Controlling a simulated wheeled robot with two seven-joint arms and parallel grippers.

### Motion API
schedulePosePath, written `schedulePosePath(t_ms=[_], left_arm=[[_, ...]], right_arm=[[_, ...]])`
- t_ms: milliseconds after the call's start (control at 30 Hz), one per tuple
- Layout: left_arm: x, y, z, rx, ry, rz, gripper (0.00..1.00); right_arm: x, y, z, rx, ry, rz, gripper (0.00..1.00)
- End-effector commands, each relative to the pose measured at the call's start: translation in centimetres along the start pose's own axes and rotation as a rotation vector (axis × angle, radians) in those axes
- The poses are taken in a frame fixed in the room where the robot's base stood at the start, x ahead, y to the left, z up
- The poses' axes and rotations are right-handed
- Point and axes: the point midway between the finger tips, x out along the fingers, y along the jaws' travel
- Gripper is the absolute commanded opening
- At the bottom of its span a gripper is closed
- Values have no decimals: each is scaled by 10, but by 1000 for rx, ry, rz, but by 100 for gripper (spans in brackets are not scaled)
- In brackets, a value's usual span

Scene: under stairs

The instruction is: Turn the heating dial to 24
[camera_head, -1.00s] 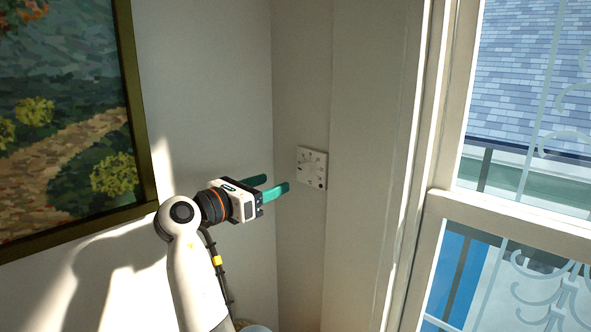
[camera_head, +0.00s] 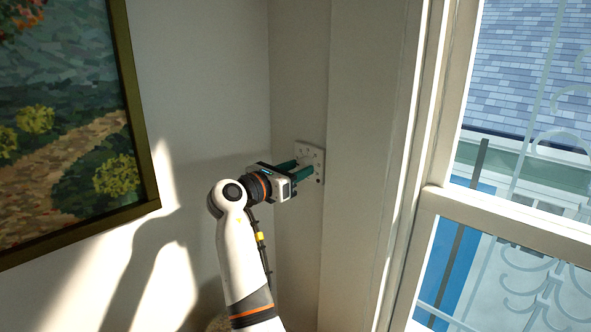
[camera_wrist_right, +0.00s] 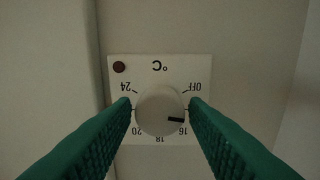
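The heating dial (camera_wrist_right: 158,111) is a round white knob on a square white plate (camera_wrist_right: 152,68) marked °C, upside down in the right wrist view. Its black pointer (camera_wrist_right: 176,119) is at 16; the 24 mark is at the upper left there. In the head view the plate (camera_head: 319,153) is on the narrow wall by the corner, partly hidden by my right gripper (camera_head: 304,166). The green fingers of that gripper are apart, one on each side of the knob, with only a sliver of space beside it. Firm contact is not visible. My left gripper is out of view.
A framed painting (camera_head: 75,120) hangs on the wall at left. A window with a white frame (camera_head: 500,222) is at right. The wall below the plate is clear. A small dark red round spot (camera_wrist_right: 119,67) is on a corner of the plate.

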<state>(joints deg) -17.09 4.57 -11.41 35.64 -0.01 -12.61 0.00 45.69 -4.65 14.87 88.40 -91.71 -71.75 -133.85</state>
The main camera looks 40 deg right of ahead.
Motion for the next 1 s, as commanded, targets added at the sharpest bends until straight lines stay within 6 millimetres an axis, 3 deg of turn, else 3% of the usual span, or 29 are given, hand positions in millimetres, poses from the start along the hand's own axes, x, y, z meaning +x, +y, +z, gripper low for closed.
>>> schedulePosePath(t_ms=[33,167,567,1000], left_arm=[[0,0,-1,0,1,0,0],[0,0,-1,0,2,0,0],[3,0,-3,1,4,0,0],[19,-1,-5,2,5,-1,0]], right_arm=[[0,0,0,0,0,0,32],[0,0,0,0,0,0,11],[0,0,0,79,0,0,10],[0,-1,1,445,2,0,10]])
